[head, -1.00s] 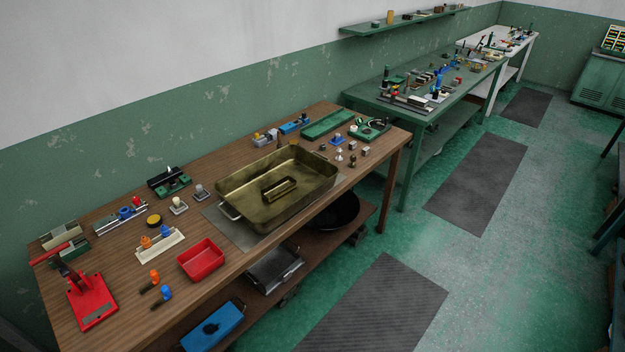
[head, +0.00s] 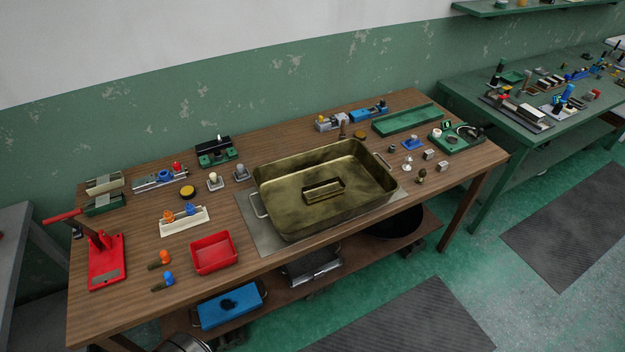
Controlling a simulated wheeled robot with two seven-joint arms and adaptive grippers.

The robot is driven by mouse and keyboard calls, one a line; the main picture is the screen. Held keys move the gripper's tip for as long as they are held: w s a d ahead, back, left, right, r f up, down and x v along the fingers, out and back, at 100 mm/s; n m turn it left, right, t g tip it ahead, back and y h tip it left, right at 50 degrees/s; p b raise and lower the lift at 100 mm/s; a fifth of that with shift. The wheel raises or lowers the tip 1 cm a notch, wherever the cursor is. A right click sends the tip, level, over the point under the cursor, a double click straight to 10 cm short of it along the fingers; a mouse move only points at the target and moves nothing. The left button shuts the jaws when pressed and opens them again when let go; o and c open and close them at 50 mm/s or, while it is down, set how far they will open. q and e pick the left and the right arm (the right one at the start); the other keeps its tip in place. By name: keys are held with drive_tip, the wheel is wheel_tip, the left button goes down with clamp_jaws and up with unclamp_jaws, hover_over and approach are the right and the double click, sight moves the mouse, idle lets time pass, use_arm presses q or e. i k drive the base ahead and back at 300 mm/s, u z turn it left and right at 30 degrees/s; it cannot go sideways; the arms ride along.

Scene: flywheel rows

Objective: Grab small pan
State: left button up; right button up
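A large brass-coloured rectangular pan (head: 272,202) with wire handles sits on a grey mat (head: 249,226) in the middle of the wooden bench. A small brass-coloured rectangular piece (head: 323,190) lies inside it; I cannot tell if it is a separate pan. A small red open tray (head: 214,254) stands left of the large pan, near the front edge. A dark round pan (head: 398,224) is on the lower shelf, partly hidden by the bench top. I cannot tell which of these is the small pan. Neither of my grippers is in view.
The wooden bench (head: 140,217) also holds a red lever press (head: 107,262), a white holder (head: 185,222) and a green tray (head: 404,120). A blue tray (head: 229,304) is on the lower shelf. A green bench (head: 555,140) stands right; the floor in front has dark mats (head: 405,318).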

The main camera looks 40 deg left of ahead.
sight(320, 190)
drive_tip(key=u, duration=0.7)
drive_tip(key=i, duration=0.75)
drive_tip(key=u, duration=0.9)
